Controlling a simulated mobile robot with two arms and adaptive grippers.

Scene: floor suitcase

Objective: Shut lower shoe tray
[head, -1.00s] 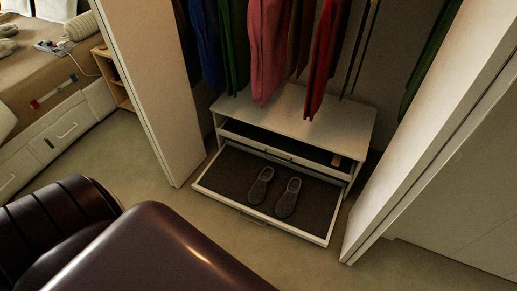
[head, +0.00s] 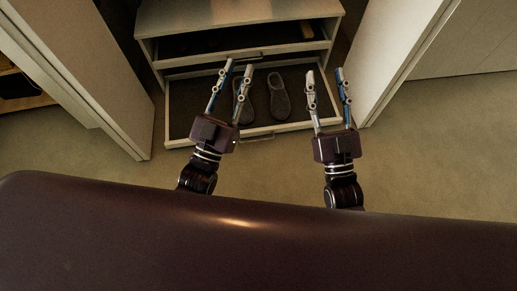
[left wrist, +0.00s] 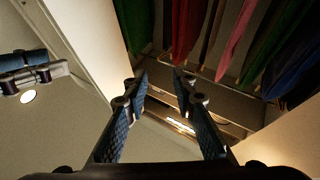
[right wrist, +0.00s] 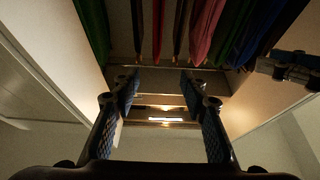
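The lower shoe tray (head: 288,128) is pulled out at the bottom of the white shoe cabinet (head: 240,14), with a pair of dark grey shoes (head: 278,97) lying in it. A handle (head: 262,139) shows on its front. My left gripper (head: 238,66) is open and empty, its fingers over the tray's left half and partly covering the left shoe. My right gripper (head: 325,72) is open and empty by the tray's right end. Their height above the tray is hard to tell. Open fingers also show in the left wrist view (left wrist: 160,75) and right wrist view (right wrist: 158,75).
An upper tray (head: 295,49) sits above the lower one and looks partly out. Wardrobe door panels stand at the left (head: 75,70) and right (head: 405,50). Clothes (right wrist: 175,30) hang above the cabinet. Carpet (head: 440,140) is clear in front and to the right.

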